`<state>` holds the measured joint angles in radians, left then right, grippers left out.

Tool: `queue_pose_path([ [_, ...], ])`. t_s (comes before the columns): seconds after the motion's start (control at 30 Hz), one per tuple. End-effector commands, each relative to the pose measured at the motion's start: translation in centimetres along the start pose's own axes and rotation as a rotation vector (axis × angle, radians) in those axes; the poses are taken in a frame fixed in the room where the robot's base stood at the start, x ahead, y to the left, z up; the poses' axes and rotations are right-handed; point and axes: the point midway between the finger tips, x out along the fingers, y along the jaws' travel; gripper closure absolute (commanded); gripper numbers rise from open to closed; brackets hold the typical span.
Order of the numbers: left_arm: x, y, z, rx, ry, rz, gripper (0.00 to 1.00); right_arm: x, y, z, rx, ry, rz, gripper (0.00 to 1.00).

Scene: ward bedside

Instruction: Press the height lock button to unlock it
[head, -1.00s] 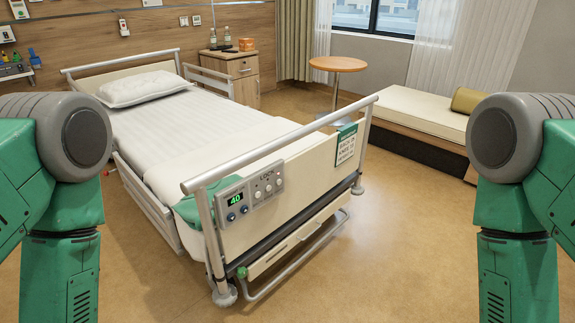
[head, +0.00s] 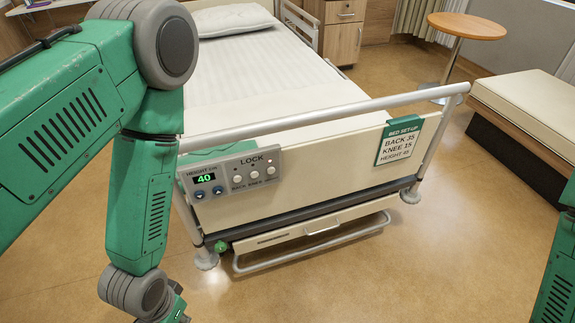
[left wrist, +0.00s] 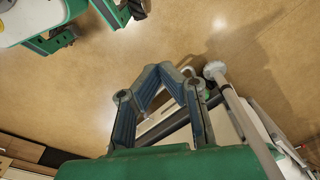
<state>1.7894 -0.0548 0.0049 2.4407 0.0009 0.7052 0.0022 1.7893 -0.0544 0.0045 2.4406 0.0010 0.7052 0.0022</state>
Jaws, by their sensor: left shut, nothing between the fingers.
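The control panel (head: 229,193) is on the left of the bed's footboard. Under the word LOCK it has three round white buttons; the rightmost, the height lock button (head: 271,170), has a small reddish light above it. The height display (head: 204,180) reads a green 40, with two blue buttons below. My left arm hangs left of the panel in the head view, and its gripper is cut off below. The left wrist view shows my left gripper (left wrist: 172,70) with its fingers together and empty, near the bed's lower frame.
A green set-up card (head: 399,140) hangs on the footboard's right, reading BACK 35, KNEE 15 and a height line. The footboard rail (head: 320,117) runs above the panel. A pull-out shelf (head: 310,232) and low bar sit beneath. The floor (head: 400,275) in front is clear.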

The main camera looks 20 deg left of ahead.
Motion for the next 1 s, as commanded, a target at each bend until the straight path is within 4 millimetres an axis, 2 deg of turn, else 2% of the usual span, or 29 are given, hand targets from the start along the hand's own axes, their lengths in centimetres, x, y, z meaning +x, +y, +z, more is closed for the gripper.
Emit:
queue_pose_path([
  [0.27,0.0,0.0,0.0,-0.001,-0.001,-0.001,1.00,0.0,-0.1,0.1,-0.001,-0.001,-0.001,0.66],
  [0.3,0.0,0.0,0.0,-0.001,-0.001,-0.001,1.00,0.0,0.0,0.1,-0.001,-0.001,-0.001,0.60],
  [0.37,0.1,0.1,-0.1,-0.001,0.008,0.002,1.00,0.1,0.0,0.1,-0.001,-0.001,-0.001,0.60],
  [0.47,0.9,1.1,-1.6,-0.006,0.061,0.023,1.00,0.7,0.0,0.1,-0.001,-0.001,0.000,0.60],
  [0.57,2.5,3.1,-5.2,-0.020,0.178,0.071,1.00,2.0,0.0,0.1,0.000,-0.001,0.000,0.60],
  [0.67,3.7,5.9,-10.6,-0.051,0.355,0.139,1.00,3.8,0.0,0.2,0.000,-0.001,0.000,0.60],
  [0.73,4.0,7.9,-14.8,-0.084,0.497,0.189,1.00,5.1,0.0,0.3,0.000,-0.001,0.000,0.60],
  [0.9,1.9,11.4,-24.2,-0.190,0.832,0.292,1.00,7.9,-0.1,0.5,0.000,-0.001,0.000,0.60],
  [1.0,-0.1,12.5,-28.3,-0.253,0.991,0.330,1.00,9.1,-0.1,0.5,-0.001,0.000,0.000,0.60],
])
